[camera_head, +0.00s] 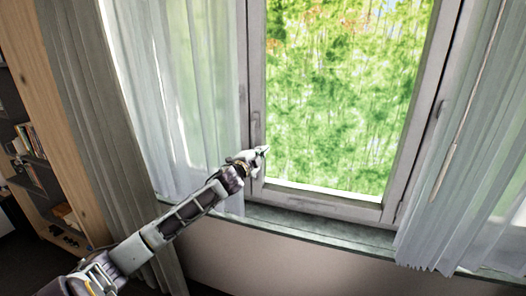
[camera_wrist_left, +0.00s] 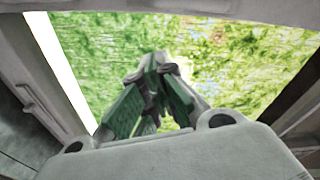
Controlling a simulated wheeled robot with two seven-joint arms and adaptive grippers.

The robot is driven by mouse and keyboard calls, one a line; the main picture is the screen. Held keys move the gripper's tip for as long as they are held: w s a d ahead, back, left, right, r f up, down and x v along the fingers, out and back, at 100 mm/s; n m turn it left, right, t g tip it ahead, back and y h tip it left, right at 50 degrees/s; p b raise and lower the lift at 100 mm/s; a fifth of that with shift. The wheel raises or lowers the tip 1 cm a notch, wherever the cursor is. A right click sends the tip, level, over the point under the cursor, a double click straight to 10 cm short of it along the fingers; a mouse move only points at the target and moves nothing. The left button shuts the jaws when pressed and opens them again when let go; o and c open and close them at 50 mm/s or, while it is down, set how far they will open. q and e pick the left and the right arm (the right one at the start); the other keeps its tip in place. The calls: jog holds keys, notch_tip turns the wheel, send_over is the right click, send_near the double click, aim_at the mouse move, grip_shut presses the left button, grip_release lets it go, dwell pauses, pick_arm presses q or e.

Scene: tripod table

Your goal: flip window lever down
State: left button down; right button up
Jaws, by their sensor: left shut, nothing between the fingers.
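The window (camera_head: 345,100) has a grey frame around a bright pane with green foliage behind it. A slim grey lever (camera_head: 255,127) sits on the left side of the frame, roughly upright, its lower end close to my gripper. My left gripper (camera_head: 264,150) is in front of the lower left of the window, just below and right of that lever. In the left wrist view the green-padded fingers (camera_wrist_left: 155,65) come together at the tips with nothing between them. I cannot tell whether the gripper touches the lever. My right gripper is not in view.
Sheer curtains (camera_head: 175,90) hang left and right of the window. A dark sill (camera_head: 330,232) runs below it. A wooden bookshelf (camera_head: 62,110) stands at far left.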

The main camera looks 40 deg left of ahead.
pick_arm(q)
jog(key=s, duration=0.3)
jog(key=shift+s+d+b, duration=0.2)
jog(key=shift+b, duration=0.1)
dwell(0.6)
